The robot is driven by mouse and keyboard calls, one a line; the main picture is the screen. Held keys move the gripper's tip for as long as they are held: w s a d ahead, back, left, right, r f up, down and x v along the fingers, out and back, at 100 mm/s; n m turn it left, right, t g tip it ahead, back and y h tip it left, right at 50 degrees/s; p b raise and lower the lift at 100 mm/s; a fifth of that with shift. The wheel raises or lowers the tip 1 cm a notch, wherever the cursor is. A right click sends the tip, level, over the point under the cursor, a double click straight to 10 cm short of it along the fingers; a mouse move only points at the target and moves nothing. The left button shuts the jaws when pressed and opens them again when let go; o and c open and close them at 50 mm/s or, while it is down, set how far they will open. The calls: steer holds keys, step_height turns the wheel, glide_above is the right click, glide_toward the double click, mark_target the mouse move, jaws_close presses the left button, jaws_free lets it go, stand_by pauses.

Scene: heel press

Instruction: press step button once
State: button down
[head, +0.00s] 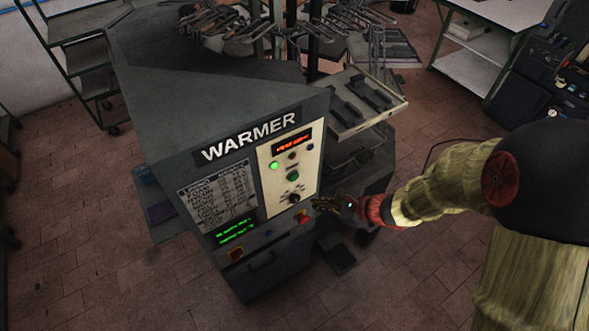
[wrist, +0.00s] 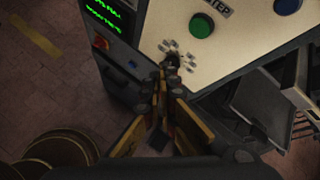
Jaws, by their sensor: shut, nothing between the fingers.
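A "WARMER" cabinet has a cream control panel on its front. The green step button (head: 293,176) sits on that panel above a rotary dial (head: 294,197). In the wrist view the green button (wrist: 202,25) shows near the top, beside a partly cut-off "STEP" label (wrist: 215,6). My gripper (head: 318,203) is shut and empty, close to the panel's lower right edge. In the wrist view my gripper (wrist: 172,62) has its fingertips over the lower part of the dial, below the green button. Nothing hides the button, and the fingertips look apart from it.
A lit green lamp (head: 274,165), a red display (head: 292,141) and a blue button (wrist: 286,5) share the panel. A tray shelf (head: 370,100) juts out at the cabinet's right. The floor in front is clear.

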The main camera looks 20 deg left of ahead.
mark_target(294, 177)
steer(key=shift+w+f+m, duration=0.25)
steer(key=shift+f+m, duration=0.35)
steer(key=shift+f, duration=0.3)
steer(key=shift+a, duration=0.1)
steer(key=w+a+p, duration=0.1)
steer(key=w+a, duration=0.4)
steer(key=a, duration=0.1)
steer(key=shift+w+a, duration=0.25)
steer(key=shift+w, duration=0.1)
steer(key=shift+w+a, duration=0.1)
stand_by(0.9)
steer(key=shift+w+a, duration=0.15)
steer(key=shift+a, duration=0.05)
